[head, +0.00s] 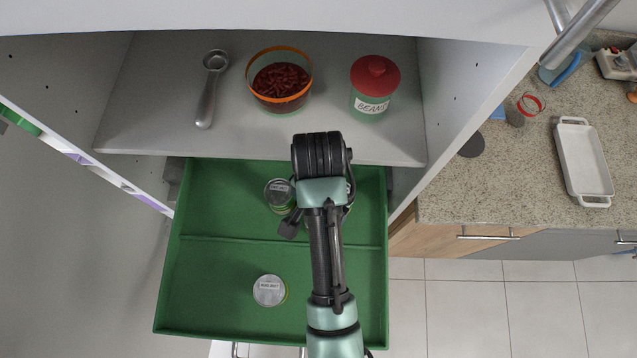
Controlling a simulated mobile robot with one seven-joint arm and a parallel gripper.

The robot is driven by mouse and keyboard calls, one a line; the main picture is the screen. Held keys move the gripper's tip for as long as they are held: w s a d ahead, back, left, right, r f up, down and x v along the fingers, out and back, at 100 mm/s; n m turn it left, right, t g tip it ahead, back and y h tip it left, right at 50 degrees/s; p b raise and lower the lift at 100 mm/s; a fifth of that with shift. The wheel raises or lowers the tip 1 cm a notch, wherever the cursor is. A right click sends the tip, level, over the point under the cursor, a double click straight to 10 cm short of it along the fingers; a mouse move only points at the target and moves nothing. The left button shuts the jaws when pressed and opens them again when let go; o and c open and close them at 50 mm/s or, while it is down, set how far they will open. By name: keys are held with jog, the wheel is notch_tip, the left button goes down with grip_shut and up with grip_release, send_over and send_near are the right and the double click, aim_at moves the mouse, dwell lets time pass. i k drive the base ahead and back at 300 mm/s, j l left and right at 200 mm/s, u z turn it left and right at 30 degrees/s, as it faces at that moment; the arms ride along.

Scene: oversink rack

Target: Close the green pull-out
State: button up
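The green pull-out (210,265) is slid out from under the cabinet shelf, its two compartments open to view. A lidded can (268,290) stands in its front compartment. Another can (280,193) stands in the back compartment, with a third one partly hidden behind my arm. My arm reaches over the pull-out from its front edge. A dark part, seemingly of my gripper (290,224), shows left of the arm over the back compartment. The rest of the gripper is hidden by the arm, so its opening and any contact cannot be seen.
On the grey shelf (330,135) above are a metal scoop (207,100), a bowl of red beans (280,83) and a red-lidded beans jar (371,90). A counter (470,195) with a white tray (582,165) stands right. Tiled floor (470,310) is clear at lower right.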

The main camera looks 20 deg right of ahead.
aim_at(224, 237)
jog(key=k, duration=1)
